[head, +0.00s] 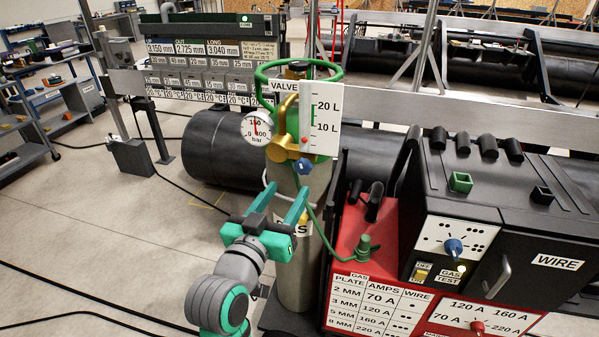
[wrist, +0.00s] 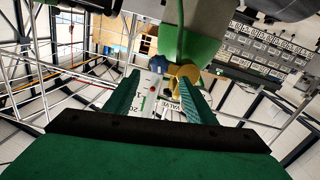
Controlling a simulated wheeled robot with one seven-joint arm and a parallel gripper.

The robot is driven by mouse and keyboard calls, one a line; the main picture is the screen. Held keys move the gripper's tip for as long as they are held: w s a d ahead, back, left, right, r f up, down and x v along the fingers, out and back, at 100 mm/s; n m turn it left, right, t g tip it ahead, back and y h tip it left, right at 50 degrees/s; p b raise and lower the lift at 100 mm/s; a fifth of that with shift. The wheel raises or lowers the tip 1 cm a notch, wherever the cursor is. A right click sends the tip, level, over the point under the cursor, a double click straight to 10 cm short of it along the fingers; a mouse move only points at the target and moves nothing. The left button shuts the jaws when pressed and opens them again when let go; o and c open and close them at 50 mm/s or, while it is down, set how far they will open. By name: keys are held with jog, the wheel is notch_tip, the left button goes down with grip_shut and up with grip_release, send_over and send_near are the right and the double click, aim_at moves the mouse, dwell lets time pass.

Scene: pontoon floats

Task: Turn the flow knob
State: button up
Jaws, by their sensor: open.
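Nothing shows between the fingers' pads. The depth to the knob is hard to judge.
A green ring guard (head: 270,72) surrounds the cylinder top, with a round pressure gauge (head: 257,127) at left. A green hose (head: 322,235) runs to the red and black welder (head: 440,200), close on the right. Open floor (head: 100,225) lies left, crossed by black cables.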

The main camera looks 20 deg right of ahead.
aim_at(302, 169)
jog(key=x, duration=0.9)
